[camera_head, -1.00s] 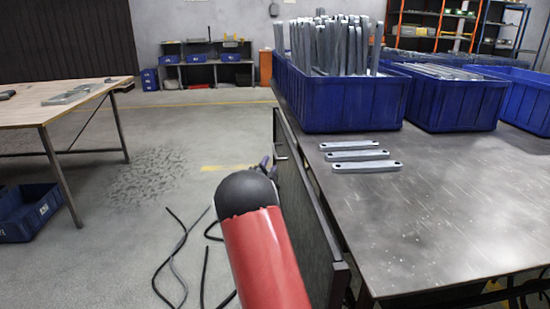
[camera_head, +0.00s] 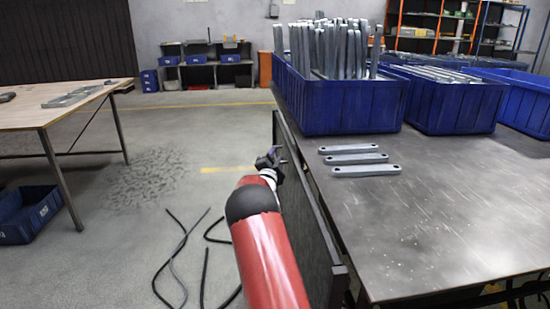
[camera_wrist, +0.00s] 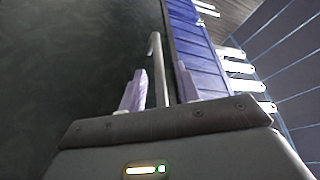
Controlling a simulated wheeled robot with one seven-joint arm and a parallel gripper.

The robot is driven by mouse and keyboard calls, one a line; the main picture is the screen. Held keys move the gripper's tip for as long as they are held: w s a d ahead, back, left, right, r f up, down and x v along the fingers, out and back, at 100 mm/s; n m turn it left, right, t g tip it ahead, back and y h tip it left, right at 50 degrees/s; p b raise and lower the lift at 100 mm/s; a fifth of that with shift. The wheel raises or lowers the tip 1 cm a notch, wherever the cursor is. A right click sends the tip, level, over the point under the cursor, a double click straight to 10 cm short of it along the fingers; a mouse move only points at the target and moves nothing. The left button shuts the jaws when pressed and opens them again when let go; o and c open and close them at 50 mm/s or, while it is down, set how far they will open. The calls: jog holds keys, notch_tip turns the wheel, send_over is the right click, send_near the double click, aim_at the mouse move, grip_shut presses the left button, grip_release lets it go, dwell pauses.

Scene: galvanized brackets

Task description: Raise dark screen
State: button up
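The dark screen (camera_head: 309,215) is a flat dark panel along the left side of the metal table, seen steeply from the side in the head view. My gripper (camera_head: 270,160) is at its far upper part. In the wrist view my gripper (camera_wrist: 159,90) is open, with its two pale fingers apart. A thin bent grey handle bar (camera_wrist: 158,62) stands between the fingers, with a gap visible on each side. In the head view my gripper and wrist hide the handle. My red arm covers part of the screen's lower left.
The metal table (camera_head: 440,215) carries several loose brackets (camera_head: 366,170), a blue bin (camera_head: 350,105) of upright brackets and more blue bins. A wooden table (camera_head: 45,115) stands at left. Black cables (camera_head: 180,255) lie on the floor. Open floor lies left of the screen.

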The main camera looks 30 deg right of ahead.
grip_shut()
jog(key=shift+r, duration=0.1)
